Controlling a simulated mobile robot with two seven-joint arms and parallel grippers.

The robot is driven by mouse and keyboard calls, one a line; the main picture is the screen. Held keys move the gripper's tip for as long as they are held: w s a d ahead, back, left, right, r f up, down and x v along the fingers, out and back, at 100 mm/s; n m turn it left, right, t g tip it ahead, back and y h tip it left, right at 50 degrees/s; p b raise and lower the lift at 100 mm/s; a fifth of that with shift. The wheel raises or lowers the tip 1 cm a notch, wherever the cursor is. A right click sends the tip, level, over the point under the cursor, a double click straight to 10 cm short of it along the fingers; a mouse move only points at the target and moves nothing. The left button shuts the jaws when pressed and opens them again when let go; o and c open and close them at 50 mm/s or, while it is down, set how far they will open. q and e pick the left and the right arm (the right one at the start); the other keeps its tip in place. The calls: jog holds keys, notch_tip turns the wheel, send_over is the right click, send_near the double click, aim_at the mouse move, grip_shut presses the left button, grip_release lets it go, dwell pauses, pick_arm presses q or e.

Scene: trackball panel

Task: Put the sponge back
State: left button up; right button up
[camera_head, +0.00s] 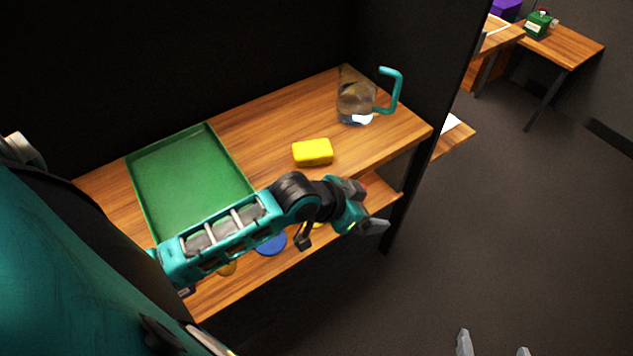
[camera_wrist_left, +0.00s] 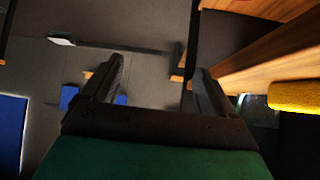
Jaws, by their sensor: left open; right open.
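The yellow sponge (camera_head: 312,152) lies on the wooden shelf top, between the green tray and the clear pitcher. It also shows at the right edge of the left wrist view (camera_wrist_left: 295,95). My left gripper (camera_head: 368,226) is open and empty, in front of the shelf and to the lower right of the sponge, apart from it. In the left wrist view its two fingers (camera_wrist_left: 158,72) stand apart with nothing between them. My right gripper (camera_head: 494,349) is open, with only its two fingertips showing at the bottom edge, over the floor.
The green tray (camera_head: 185,178) is empty on the left of the shelf (camera_head: 262,126). The clear pitcher (camera_head: 357,98) with a teal handle stands at the back right. A lower board holds a blue round thing (camera_head: 271,245), partly behind my left arm. Dark panels bound the back and right.

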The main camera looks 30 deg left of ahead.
pick_arm(q)
jog(key=s+a+f+n+t+y, duration=0.1)
jog(key=s+a+f, duration=0.1)
jog(key=s, duration=0.3)
jog(key=s+a+f+n+t+y, duration=0.1)
jog(key=s+a+f+n, duration=0.1)
jog(key=s, duration=0.3)
jog(key=shift+s+f+t+y, duration=0.3)
jog(key=shift+s+f, duration=0.05)
jog(key=shift+f, duration=0.2)
dwell(0.4)
